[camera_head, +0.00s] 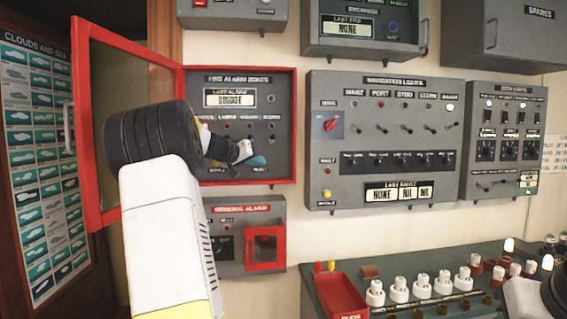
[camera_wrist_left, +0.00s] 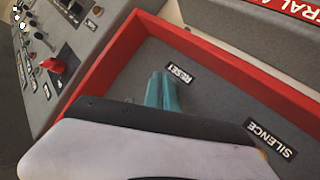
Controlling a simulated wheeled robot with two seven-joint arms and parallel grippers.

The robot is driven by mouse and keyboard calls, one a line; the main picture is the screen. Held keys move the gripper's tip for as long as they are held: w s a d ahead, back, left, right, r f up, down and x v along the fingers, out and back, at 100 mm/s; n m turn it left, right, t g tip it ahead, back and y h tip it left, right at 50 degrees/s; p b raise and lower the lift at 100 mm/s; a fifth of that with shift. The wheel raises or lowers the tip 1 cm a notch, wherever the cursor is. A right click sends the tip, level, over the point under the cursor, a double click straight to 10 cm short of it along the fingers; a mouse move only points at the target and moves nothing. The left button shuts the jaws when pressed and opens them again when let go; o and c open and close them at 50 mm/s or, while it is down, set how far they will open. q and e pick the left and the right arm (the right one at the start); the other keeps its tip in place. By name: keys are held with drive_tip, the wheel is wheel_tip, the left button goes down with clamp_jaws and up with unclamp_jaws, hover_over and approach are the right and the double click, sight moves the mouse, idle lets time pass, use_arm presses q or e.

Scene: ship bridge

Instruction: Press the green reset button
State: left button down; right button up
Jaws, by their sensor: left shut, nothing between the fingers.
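The fire alarm box (camera_head: 291,130) is a grey panel with a red frame, its red glazed door (camera_head: 84,140) swung open to the left. My left gripper (camera_head: 257,161) reaches in from the left, shut and empty, its teal fingertips at the panel's lower right. In the left wrist view the fingertips (camera_wrist_left: 163,91) are right beside the RESET label (camera_wrist_left: 179,73). The green reset button itself is not visible, apparently hidden by the fingertips. I cannot tell whether they touch it. The SILENCE label (camera_wrist_left: 271,138) lies to the right there.
The navigation lights panel (camera_head: 340,190) hangs to the right. A general alarm box (camera_head: 226,250) is just below. A counter with a red bin (camera_head: 340,296) and several white pieces stands at lower right. The open door stands close to my left arm.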

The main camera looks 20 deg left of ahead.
use_arm(q)
drive_tip(key=shift+w+a, duration=0.2)
drive_tip(key=shift+w, duration=0.1)
idle(0.8)
drive_tip(key=shift+s, duration=0.1)
drive_tip(key=shift+s+d, duration=0.45)
drive_tip(key=shift+s, duration=0.15)
drive_tip(key=shift+s+d, duration=0.45)
drive_tip(key=shift+s, duration=0.25)
drive_tip(key=shift+s+d, duration=0.4)
drive_tip(key=shift+s, duration=0.35)
drive_tip(key=shift+s+d, duration=0.45)
drive_tip(key=shift+s, duration=0.25)
drive_tip(key=shift+d, duration=0.1)
